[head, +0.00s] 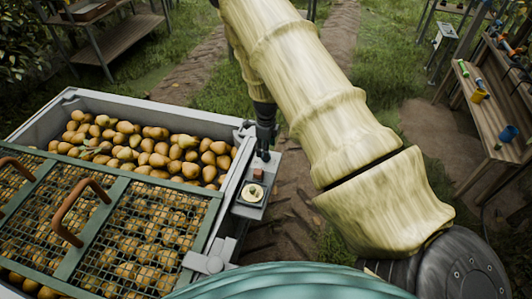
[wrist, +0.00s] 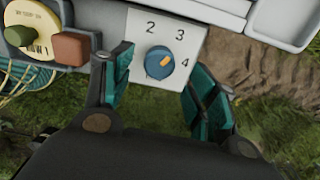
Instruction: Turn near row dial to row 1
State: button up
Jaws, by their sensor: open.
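The row dial (wrist: 159,62) is a round blue knob with an orange pointer on a white plate (wrist: 140,22) in the wrist view. The numerals 2, 3 and 4 show around it; a 1 is not visible. The orange pointer points up and right, roughly between 3 and 4. My gripper (wrist: 159,66) is open, its teal-padded fingers on either side of the dial, with a gap on the right; contact is not clear. In the head view my gripper (head: 264,152) is beside the crate's right edge, and the dial is hidden there.
A pear-filled crate (head: 223,212) with a mesh lid (head: 130,205) stands at left. A bench with tools (head: 490,125) stands at right. Grass and dirt lie between.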

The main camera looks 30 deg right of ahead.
jog(key=shift+f, duration=2)
jog(key=shift+c, duration=0.3)
jog(key=c, duration=1)
